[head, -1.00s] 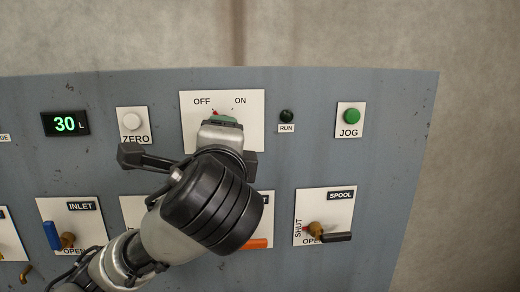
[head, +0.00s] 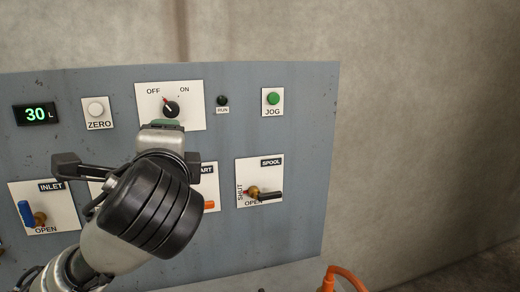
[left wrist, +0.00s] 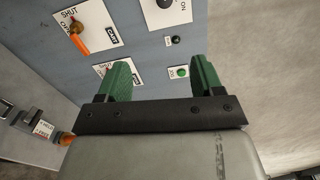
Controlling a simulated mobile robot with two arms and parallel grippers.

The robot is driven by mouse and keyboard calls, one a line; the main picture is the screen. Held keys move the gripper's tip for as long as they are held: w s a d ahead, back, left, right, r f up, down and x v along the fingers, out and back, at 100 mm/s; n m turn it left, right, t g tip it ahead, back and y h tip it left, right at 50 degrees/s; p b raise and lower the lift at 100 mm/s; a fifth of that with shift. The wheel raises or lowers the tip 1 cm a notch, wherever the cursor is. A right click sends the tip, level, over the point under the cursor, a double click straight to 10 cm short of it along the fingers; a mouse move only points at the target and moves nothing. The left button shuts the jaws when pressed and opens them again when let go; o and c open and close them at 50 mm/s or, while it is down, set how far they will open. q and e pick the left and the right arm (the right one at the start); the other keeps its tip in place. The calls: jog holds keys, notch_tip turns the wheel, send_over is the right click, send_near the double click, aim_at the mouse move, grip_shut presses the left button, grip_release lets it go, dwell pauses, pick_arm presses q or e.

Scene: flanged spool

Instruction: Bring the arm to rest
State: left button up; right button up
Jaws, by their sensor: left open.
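My left arm comes in from the left in the head view, and its wrist covers the middle of the panel. My left gripper (left wrist: 160,80) shows in the left wrist view with two green fingers held wide apart and nothing between them. In the head view its fingers are mostly hidden behind the wrist, just below the OFF/ON knob (head: 171,109). The knob is black with a red pointer tilted toward OFF. The gripper looks clear of the knob, though the exact gap cannot be told. My right gripper is not in view.
The grey panel (head: 290,135) carries a display reading 30 L (head: 36,115), a white ZERO button (head: 95,109), a dark RUN lamp (head: 222,101) and a green JOG button (head: 273,98). Below are the INLET valve (head: 27,214) and SPOOL valve (head: 265,195).

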pick_arm(q)
notch_tip(320, 180, down, 27)
jog(key=s+a+n+g+h, duration=0.1)
jog(key=a+n+g+h, duration=0.1)
jog(key=n+g+h, duration=0.4)
jog(key=s+a+f+n+g, duration=0.3)
jog(key=s+f+n+g, duration=0.1)
jog(key=s+f, duration=0.7)
jog(key=s+a+f+n+g, duration=0.2)
jog(key=s+f+n+g, duration=0.25)
jog(key=s+f, duration=0.6)
notch_tip(320, 180, down, 27)
jog(key=s, duration=0.2)
jog(key=s+a+f+g+y, duration=0.1)
jog(key=s+a+f, duration=0.1)
jog(key=s+f, duration=1.2)
jog(key=shift+s+a+f+g, duration=0.3)
jog(key=shift+a+f+g, duration=0.05)
